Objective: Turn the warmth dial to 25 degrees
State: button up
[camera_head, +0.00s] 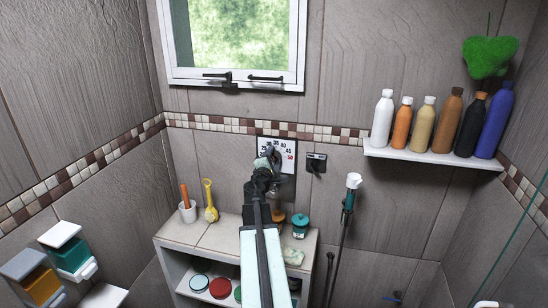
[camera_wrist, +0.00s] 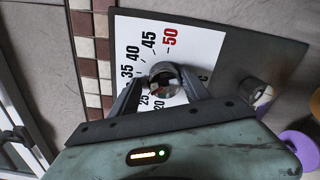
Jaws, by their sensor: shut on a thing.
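The warmth dial's white scale (camera_head: 283,151) is on the tiled wall, with black numbers and a red 50. The scale also shows in the wrist view (camera_wrist: 195,38), where 20, 25, 35, 40, 45 and 50 can be read. The round metal dial knob (camera_wrist: 165,76) sits between the fingers of my gripper (camera_wrist: 166,88), which is shut on it. In the head view my gripper (camera_head: 266,167) covers the knob and the scale's lower left part. I cannot tell which number the knob points to.
A metal stub (camera_wrist: 256,92) stands on the grey plate beside the scale. A black wall fitting (camera_head: 316,162) and a hand shower (camera_head: 350,195) are to the right. A white cabinet (camera_head: 215,238) with jars is below. A bottle shelf (camera_head: 430,155) is at right.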

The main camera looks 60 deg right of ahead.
jog(key=o, duration=1.1)
jog(key=shift+w+r, duration=0.1)
jog(key=shift+r, duration=0.05)
jog(key=shift+a+r, duration=0.15)
jog(key=shift+a, duration=0.1)
jog(key=shift+d, duration=0.15)
jog(key=shift+s+a, duration=0.3)
jog(key=shift+a, duration=0.1)
jog(key=v, duration=0.4)
jog(key=p+v, duration=0.1)
jog(key=v, duration=0.2)
jog(key=shift+w+r, duration=0.1)
jog(key=shift+r, duration=0.3)
